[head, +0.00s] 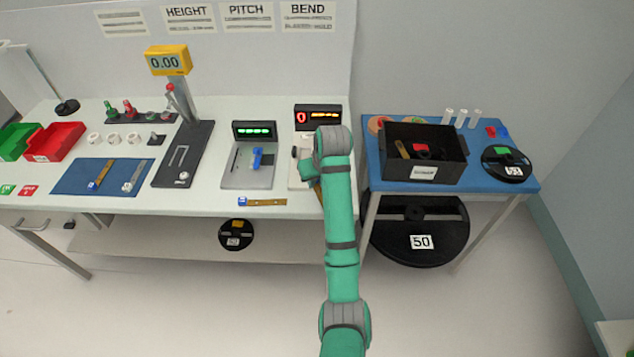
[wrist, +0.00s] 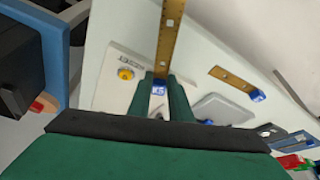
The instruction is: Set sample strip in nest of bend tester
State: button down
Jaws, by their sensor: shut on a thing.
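My gripper (wrist: 166,98) is shut on a brass-coloured sample strip (wrist: 171,40) with a blue tagged end (wrist: 158,89) between the green fingers. In the wrist view the strip runs up and away from the fingers, over the bench's front edge. A bit of it shows beside my arm in the head view (head: 318,188). The bend tester is a pale plate (head: 298,174) with a dark display (head: 318,117) behind it, showing a red symbol and amber bars. Its plate (wrist: 112,94) lies beside and below my fingers in the wrist view. My arm hides its nest and the fingertips in the head view.
Another strip (head: 262,202) lies at the bench's front edge, left of the tester. The pitch tester (head: 249,176) stands left, holding a blue part. A blue side table (head: 505,187) with a black crate (head: 437,168) stands right, past a gap.

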jog(key=shift+f, duration=0.4)
jog(key=shift+f, duration=0.35)
jog(key=c, duration=1.6)
grip_release()
jog(key=shift+r, duration=0.3)
jog(key=v, duration=0.7)
jog(key=shift+d+r, duration=0.1)
jog(key=shift+r, duration=0.15)
jog(key=shift+v, duration=2.3)
